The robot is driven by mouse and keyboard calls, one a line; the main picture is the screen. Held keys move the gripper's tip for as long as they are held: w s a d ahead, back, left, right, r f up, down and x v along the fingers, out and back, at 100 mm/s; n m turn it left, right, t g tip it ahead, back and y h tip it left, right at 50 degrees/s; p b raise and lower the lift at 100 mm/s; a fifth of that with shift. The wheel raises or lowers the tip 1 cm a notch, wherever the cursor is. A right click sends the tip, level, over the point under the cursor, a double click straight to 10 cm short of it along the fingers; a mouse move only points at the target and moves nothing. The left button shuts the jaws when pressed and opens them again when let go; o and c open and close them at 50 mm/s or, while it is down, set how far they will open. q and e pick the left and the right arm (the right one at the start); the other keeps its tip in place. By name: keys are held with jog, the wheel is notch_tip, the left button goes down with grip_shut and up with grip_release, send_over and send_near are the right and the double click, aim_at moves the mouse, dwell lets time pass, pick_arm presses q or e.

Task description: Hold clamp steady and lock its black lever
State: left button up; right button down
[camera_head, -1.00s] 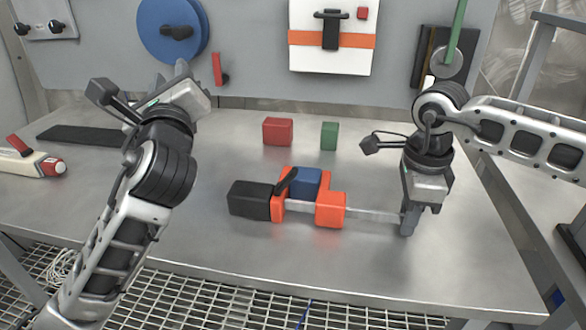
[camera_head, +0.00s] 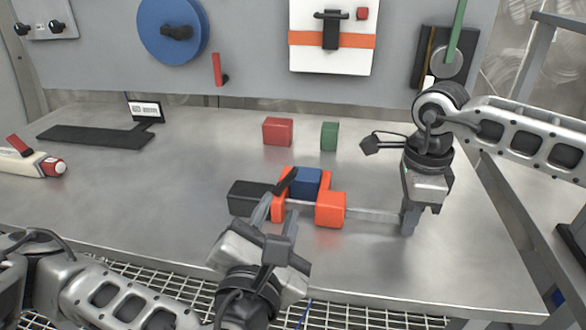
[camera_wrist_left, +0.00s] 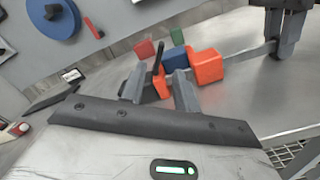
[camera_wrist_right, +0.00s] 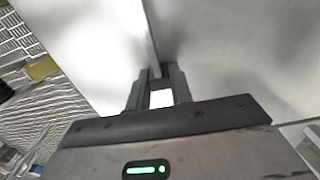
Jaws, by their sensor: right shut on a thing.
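The orange clamp (camera_head: 330,210) lies on the steel table with a blue block (camera_head: 305,183) between its jaws. It has a black handle (camera_head: 245,197), a silver bar (camera_head: 372,215) and a tilted black lever (camera_head: 287,181) at the left jaw. My right gripper (camera_head: 408,220) is shut on the far right end of the bar, also seen in the right wrist view (camera_wrist_right: 157,76). My left gripper (camera_head: 268,206) is at the clamp's near side by the lever. In the left wrist view, its fingers (camera_wrist_left: 158,84) are apart, with lever and orange jaw between them; contact is unclear.
A red block (camera_head: 277,132) and a green block (camera_head: 329,136) stand behind the clamp. A black mat (camera_head: 95,137) and a white-and-red tool (camera_head: 32,163) lie at left. A panel with a blue disc (camera_head: 173,30) stands behind. The table's left middle is clear.

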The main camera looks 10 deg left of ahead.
aim_at(289, 180)
pick_arm(q)
jog(key=w, duration=1.1)
jog(key=shift+w, duration=0.3)
grip_shut()
